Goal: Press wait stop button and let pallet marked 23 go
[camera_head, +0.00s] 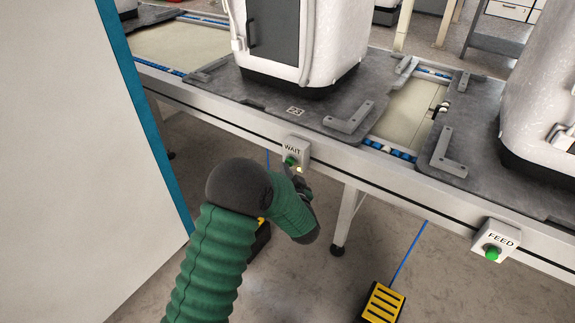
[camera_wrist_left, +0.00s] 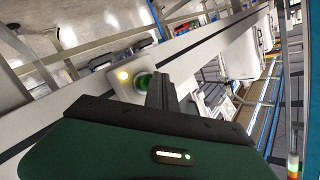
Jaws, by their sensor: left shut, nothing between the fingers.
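The pallet marked 23 (camera_head: 262,99) is a dark grey plate on the conveyor, carrying a large white machine (camera_head: 333,45). Below it, a grey box labelled WAIT (camera_head: 296,150) is fixed to the conveyor's side rail. My left gripper (camera_head: 302,180) is shut and empty, close to the button. In the left wrist view its dark fingers (camera_wrist_left: 161,88) overlap the button's edge; I cannot tell whether they touch it. My right gripper is out of view.
A box labelled FEED (camera_head: 498,240) with a green button is on the rail at the right. Another pallet (camera_head: 480,160) with a white machine stands right of pallet 23, across a gap. A yellow foot pedal (camera_head: 382,303) is on the floor. A white, blue-edged panel (camera_head: 85,150) stands at left.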

